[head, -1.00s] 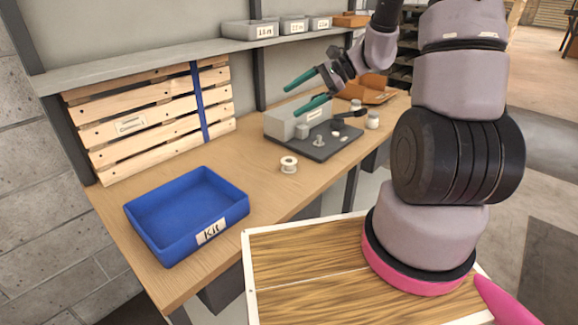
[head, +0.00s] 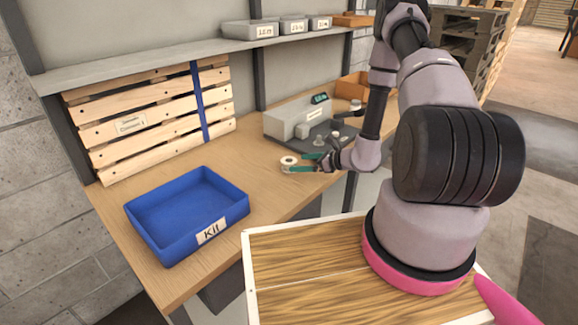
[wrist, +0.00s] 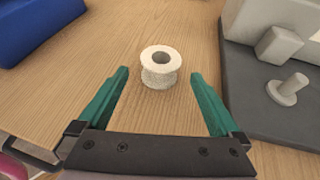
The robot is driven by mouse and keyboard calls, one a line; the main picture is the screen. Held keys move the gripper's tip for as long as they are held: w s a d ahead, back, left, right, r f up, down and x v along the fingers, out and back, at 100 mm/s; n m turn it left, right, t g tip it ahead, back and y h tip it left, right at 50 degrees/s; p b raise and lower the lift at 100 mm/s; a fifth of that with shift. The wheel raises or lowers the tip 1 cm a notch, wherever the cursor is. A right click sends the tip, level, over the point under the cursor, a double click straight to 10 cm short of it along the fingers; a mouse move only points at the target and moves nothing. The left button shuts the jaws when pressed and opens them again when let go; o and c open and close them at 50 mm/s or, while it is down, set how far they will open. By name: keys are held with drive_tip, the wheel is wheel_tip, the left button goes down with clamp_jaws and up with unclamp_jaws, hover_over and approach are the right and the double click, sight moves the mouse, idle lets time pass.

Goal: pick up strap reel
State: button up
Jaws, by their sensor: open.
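The strap reel (head: 288,162) is a small white spool with a dark centre hole, standing upright on the wooden workbench. In the wrist view the reel (wrist: 161,66) sits centred just beyond my fingertips, with bare wood around it. My gripper (head: 300,164) has green fingers and is low over the bench, to the right of the reel. In the wrist view my gripper (wrist: 160,75) is open, with its fingers spread wider than the reel and nothing held.
A blue Kit bin (head: 170,237) stands at the bench's left. A grey machine on a dark base (wrist: 280,108) is close on the right of my gripper. A slatted wood panel (head: 150,115) leans at the back. Bins (head: 250,30) stand on the shelf above.

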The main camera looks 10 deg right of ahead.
sight(293, 162)
drive_tip(key=x, duration=0.6)
drive_tip(key=shift+w+a+f, duration=0.1)
drive_tip(key=shift+w+a, duration=0.1)
drive_tip(key=c, duration=1.4)
wheel_tip(293, 162, up, 10)
drive_tip(key=shift+r, duration=0.1)
